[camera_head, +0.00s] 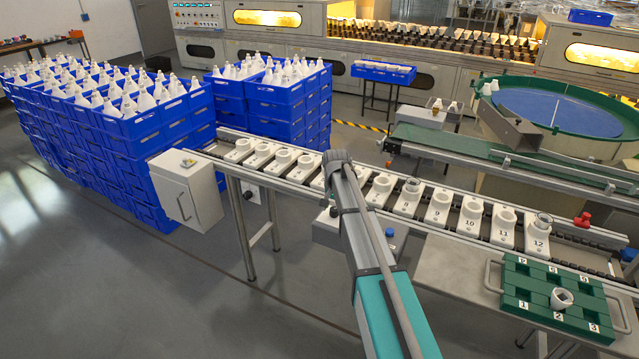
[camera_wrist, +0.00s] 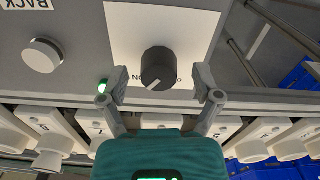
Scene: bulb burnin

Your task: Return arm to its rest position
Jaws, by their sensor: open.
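My arm (camera_head: 372,240) reaches up from the bottom of the head view across the numbered conveyor, its wrist above the middle of the line. The gripper itself is hidden behind the arm there. In the wrist view my gripper (camera_wrist: 160,85) is open, with one finger on each side of a black rotary knob (camera_wrist: 158,66). The knob sits on a white label on a grey panel. Nothing is clamped; whether the fingers touch the knob cannot be told.
A conveyor (camera_head: 300,175) of numbered white holders runs across the middle. A green numbered tray (camera_head: 515,272) holding one white part is at right. Stacked blue crates (camera_head: 140,125) of bulbs fill the left. Front-left floor is clear.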

